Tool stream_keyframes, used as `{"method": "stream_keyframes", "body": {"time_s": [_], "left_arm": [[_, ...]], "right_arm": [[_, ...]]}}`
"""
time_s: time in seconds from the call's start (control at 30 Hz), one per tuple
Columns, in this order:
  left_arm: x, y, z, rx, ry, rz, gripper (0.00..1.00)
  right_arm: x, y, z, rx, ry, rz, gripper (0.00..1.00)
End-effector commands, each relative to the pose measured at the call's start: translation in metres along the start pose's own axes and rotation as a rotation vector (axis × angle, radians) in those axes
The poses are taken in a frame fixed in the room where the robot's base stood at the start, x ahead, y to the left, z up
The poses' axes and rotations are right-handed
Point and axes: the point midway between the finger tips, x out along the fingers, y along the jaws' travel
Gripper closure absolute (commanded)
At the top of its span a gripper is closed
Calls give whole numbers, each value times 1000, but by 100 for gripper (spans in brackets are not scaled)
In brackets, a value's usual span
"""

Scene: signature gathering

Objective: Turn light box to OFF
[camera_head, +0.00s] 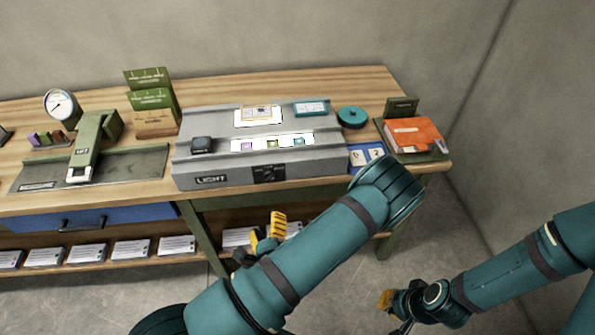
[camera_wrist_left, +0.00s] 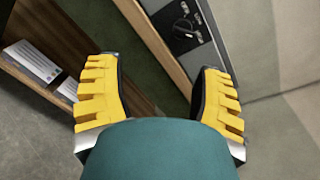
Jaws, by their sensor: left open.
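The light box (camera_head: 225,173) is a grey unit with a "LIGHT" label at the table's front. A dark dial (camera_head: 268,173) sits on its front face. In the left wrist view the black dial (camera_wrist_left: 184,27) has small labels around it; its setting is too small to tell. My left gripper (camera_head: 270,230) is open and empty, below and in front of the dial. In the wrist view its yellow fingers (camera_wrist_left: 156,66) are spread, with the dial beyond them. My right gripper (camera_head: 392,302) hangs low over the floor at the lower right; its jaw opening is unclear.
A green press (camera_head: 90,145), a gauge (camera_head: 61,105) and green cards (camera_head: 152,98) stand left of the box. A teal disc (camera_head: 352,117) and an orange book (camera_head: 414,134) lie to its right. The table edge and a lower shelf with paper stacks (camera_head: 130,249) are close to my left gripper.

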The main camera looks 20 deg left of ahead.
Motion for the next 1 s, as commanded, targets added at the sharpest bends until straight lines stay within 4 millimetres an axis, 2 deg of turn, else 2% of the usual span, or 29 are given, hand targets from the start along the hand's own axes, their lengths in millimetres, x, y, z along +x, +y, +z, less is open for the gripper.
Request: {"method": "stream_keyframes", "body": {"time_s": [0.1,0.23,0.33,0.8,1.0], "left_arm": [[0,-13,8,98,-35,-78,33],[4,-18,10,126,-49,-101,33],[15,-19,11,124,-50,-100,33],[103,-27,14,119,-49,-97,33],[128,-29,14,120,-46,-97,33]], "right_arm": [[-1,-1,0,-1,0,0,100],[-1,-1,0,-1,0,-1,100],[-1,-1,0,-1,0,-1,100],[0,0,0,-1,-1,0,100],[1,0,1,-1,-2,0,100]]}}
